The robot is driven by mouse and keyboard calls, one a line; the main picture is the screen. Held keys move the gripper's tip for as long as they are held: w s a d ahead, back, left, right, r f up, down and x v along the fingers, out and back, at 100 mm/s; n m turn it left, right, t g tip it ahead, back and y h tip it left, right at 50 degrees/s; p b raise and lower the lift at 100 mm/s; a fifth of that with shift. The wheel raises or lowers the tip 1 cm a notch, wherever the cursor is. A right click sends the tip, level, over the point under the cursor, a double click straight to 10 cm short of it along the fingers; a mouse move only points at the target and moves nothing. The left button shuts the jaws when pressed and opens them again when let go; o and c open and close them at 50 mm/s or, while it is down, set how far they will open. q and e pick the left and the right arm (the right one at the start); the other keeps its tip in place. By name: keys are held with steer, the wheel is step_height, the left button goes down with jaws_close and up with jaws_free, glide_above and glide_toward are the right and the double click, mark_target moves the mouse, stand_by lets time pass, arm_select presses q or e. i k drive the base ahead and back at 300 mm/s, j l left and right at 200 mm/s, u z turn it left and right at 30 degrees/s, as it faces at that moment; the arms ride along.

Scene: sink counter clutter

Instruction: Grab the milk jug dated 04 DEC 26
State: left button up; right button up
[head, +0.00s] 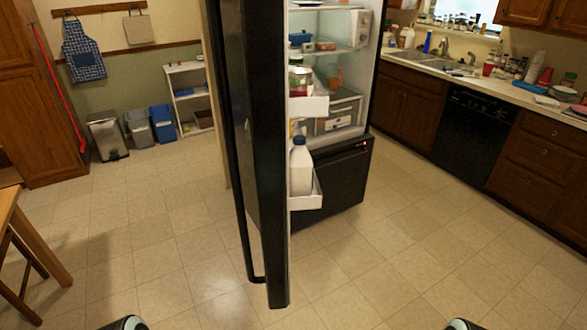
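A white milk jug (301,168) stands upright in the lower door bin (313,196) of the open black fridge (262,150). A darker cap tops it. No date can be read on the jug at this size, and its left side is hidden behind the door edge. Parts of my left arm (126,323) and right arm (462,324) show only at the bottom edge. Both are far from the jug. I cannot see fingertips on either one.
The fridge door juts toward me in the middle. Fridge shelves hold containers. A sink counter (440,68) with clutter runs along the right. A wooden table (12,215) stands at left. Bins (138,128) line the back wall. The tiled floor is clear on both sides of the door.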

mark_target(301, 170)
steer(key=i+l+u, duration=0.25)
steer(key=l+u, duration=0.2)
steer(key=i+l+u, duration=0.2)
steer(key=l+u, duration=0.3)
steer(key=i+l+u, duration=0.1)
steer(key=l+u, duration=0.8)
steer(key=l, duration=0.2)
steer(key=k+l+u, duration=0.1)
steer(key=l+u, duration=0.4)
steer(key=k+l+u, duration=0.2)
steer(key=l+u, duration=0.25)
steer(key=l, duration=0.15)
steer(key=k+l+u, duration=0.25)
steer(key=l+u, duration=0.25)
